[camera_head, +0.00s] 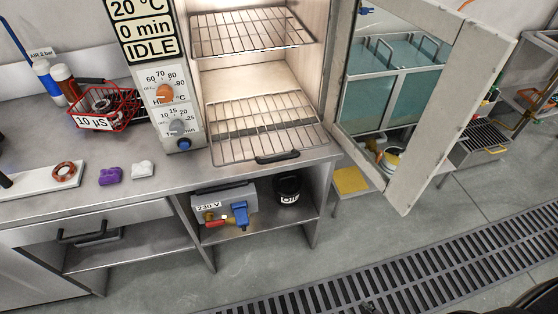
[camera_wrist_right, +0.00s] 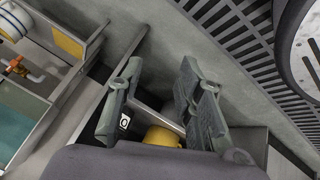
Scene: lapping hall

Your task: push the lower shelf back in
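The lower shelf (camera_head: 254,133) is a wire rack in the open oven cabinet (camera_head: 256,75) in the head view. It is pulled out, its front part sticking out past the opening over the bench edge. A black handle (camera_head: 277,157) sits on its front edge. The upper shelf (camera_head: 250,32) is a similar wire rack higher in the chamber. My right gripper (camera_wrist_right: 160,72) is open and empty in the right wrist view, pointing at the floor area; the lower shelf cannot be made out there. My left gripper is not in view.
The oven door (camera_head: 408,195) stands wide open on the right. A yellow-topped stool (camera_head: 351,181) stands below it. A black oil can (camera_head: 288,188) and a 230 V box (camera_head: 224,196) are under the bench. A red basket (camera_head: 103,107) is left of the control panel (camera_head: 168,92).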

